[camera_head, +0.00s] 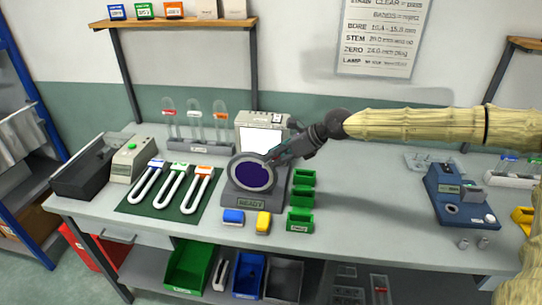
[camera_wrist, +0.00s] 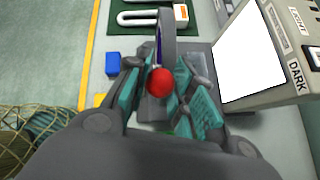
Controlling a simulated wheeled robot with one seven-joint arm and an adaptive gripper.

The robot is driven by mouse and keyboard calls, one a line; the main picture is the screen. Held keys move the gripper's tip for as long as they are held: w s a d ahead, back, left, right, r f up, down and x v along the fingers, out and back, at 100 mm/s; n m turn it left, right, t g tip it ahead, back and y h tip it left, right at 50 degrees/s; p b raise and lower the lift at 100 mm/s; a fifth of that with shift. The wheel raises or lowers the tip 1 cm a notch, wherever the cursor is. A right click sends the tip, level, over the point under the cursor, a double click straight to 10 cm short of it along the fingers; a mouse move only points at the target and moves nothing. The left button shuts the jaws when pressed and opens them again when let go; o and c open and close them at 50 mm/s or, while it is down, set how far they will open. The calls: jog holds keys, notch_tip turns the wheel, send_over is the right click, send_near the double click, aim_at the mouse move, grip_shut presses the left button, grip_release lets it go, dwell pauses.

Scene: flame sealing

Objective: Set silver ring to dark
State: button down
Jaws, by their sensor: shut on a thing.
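The silver ring (camera_head: 237,187) frames a dark purple disc (camera_head: 252,175) and stands upright in front of a grey box with a lit white screen (camera_head: 255,139). In the wrist view the ring (camera_wrist: 168,42) shows nearly edge-on. A red ball knob (camera_wrist: 159,82) sits at its near edge. My gripper (camera_wrist: 158,88) has a finger on each side of the knob and is shut on it. In the head view my gripper (camera_head: 274,156) reaches the ring's upper right edge. The box's side carries a DARK label (camera_wrist: 298,77) and, above it, a partly legible label (camera_wrist: 300,22).
A green mat (camera_head: 133,207) with several white U-shaped tubes lies to the left. A blue block (camera_head: 233,216), a yellow block (camera_head: 263,222) and green trays (camera_head: 300,220) sit close by the base. A blue device (camera_head: 460,195) stands at right, with bare bench between.

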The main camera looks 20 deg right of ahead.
jog(key=shift+s+d+f, duration=0.15)
jog(key=shift+d+f, duration=0.25)
jog(key=shift+f, duration=0.1)
jog(key=c, duration=1.2)
grip_release()
jog(key=shift+d, duration=0.1)
jog(key=v, duration=1.2)
jog(key=shift+f, duration=0.1)
